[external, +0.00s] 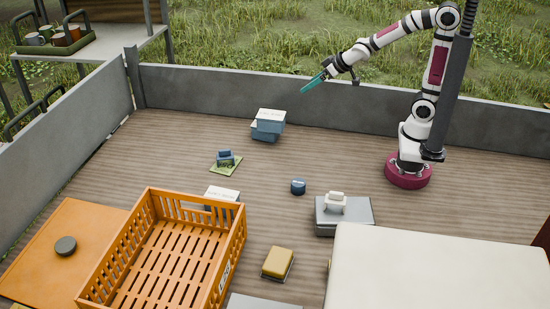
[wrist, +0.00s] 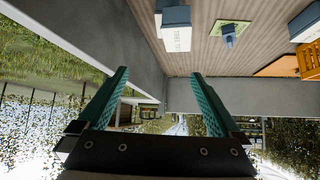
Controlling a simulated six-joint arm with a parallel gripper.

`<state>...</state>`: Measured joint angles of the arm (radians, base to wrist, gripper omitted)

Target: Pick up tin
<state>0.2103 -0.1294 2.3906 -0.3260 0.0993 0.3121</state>
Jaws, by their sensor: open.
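A small, dark blue, round tin (external: 298,187) stands on the plank floor near the middle of the external view. I cannot make it out in the wrist view. My gripper (external: 304,90) is raised near the back wall, well above and behind the tin. Its teal fingers also show in the wrist view (wrist: 159,73), spread apart with nothing between them.
Blue-and-white boxes (external: 268,124) are stacked near the back wall (external: 200,84). A green mat (external: 226,167) bears a blue item. An orange crate (external: 238,228) stands at front left. A grey case (external: 345,215) with a white item lies right of the tin. Floor around the tin is clear.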

